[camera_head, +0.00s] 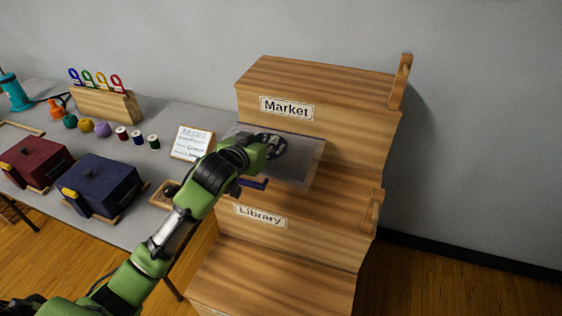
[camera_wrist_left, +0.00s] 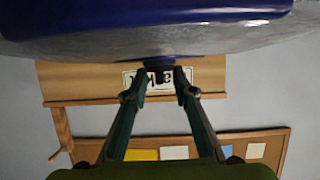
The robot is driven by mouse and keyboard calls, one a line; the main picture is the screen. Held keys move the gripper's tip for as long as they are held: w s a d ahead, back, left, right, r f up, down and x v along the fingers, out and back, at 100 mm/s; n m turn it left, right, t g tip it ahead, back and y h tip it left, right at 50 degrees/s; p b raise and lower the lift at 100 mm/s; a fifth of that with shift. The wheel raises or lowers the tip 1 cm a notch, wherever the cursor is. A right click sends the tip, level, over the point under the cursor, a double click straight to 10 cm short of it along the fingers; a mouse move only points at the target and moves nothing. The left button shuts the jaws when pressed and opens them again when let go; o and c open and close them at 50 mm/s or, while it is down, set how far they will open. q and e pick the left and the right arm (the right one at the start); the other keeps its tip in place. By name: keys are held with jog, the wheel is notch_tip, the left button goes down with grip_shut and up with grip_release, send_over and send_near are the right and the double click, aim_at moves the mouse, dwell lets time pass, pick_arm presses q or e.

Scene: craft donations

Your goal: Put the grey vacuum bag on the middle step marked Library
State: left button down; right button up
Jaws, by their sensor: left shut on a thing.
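The grey vacuum bag (camera_head: 306,160) is a flat, see-through grey pack with a dark blue part along its edge. My left gripper (camera_head: 274,146) is shut on it and holds it over the middle step of the wooden steps, whose Library label (camera_head: 260,215) shows on the front. I cannot tell whether the bag touches the step. In the left wrist view the bag (camera_wrist_left: 95,45) fills the top, and the gripper (camera_wrist_left: 160,78) closes at a small dark part at its edge. My right gripper is not in view.
The top step (camera_head: 320,77) marked Market rises behind the bag, with a wooden post at its right. The lowest step (camera_head: 275,275) is bare. At left, a table (camera_head: 190,118) holds a red box, a blue box (camera_head: 100,183), yarn, spools and a written sign (camera_head: 192,143).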

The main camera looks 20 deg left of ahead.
aim_at(266, 175)
pick_arm(q)
jog(key=d+f, duration=0.1)
jog(key=w+d+f, duration=0.1)
jog(key=f, duration=0.1)
jog(key=w+d+f, duration=0.1)
jog(key=f, duration=0.1)
jog(key=shift+d, duration=0.15)
jog(key=f, duration=0.3)
jog(key=shift+w+d+f, duration=0.15)
jog(key=shift+d+f, duration=0.05)
jog(key=shift+f, duration=0.15)
jog(key=c, duration=1.7)
grip_release()
jog(key=v, duration=1.2)
jog(key=shift+a, duration=0.1)
